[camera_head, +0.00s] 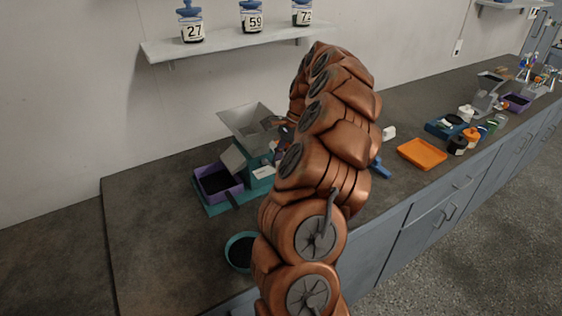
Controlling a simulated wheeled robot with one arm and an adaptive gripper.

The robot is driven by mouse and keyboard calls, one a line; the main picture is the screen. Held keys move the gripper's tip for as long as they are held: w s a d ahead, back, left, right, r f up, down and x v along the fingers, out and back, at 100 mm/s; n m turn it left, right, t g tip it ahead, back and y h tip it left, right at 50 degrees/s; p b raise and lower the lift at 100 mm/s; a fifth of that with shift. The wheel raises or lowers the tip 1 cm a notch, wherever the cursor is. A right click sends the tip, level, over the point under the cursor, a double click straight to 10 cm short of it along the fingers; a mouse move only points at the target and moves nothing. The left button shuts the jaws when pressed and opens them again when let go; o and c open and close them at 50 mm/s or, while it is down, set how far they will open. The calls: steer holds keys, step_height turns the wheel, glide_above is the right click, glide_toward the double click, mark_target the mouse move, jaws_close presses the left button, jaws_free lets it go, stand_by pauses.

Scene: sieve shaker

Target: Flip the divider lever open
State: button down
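The divider, a teal stand with a grey hopper (247,120) on top and a slanted grey chute (233,158), stands on the dark bench left of my copper-coloured arm. A purple bin (215,183) with dark contents sits at its left side. My arm covers the divider's right part. The end of my arm reaches close to the hopper's right side, mostly hidden behind my own links, so I cannot see the fingers. I cannot clearly make out the lever. A blue piece (380,168) shows just right of my arm; I cannot tell what it belongs to.
A teal bowl (240,251) with dark contents is near the front edge, close to my arm. An orange tray (422,153) and a blue tray (445,129) lie to the right. A wall shelf (235,40) holds numbered jars. The bench's left end is clear.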

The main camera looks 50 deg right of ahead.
steer(key=shift+d+f+n+b, duration=0.15)
steer(key=shift+d+n+b, duration=0.05)
steer(key=shift+n+b, duration=0.25)
steer(key=c, duration=1)
jaws_free()
steer(key=shift+d, duration=0.1)
steer(key=shift+v, duration=3.8)
steer(key=shift+w, duration=0.15)
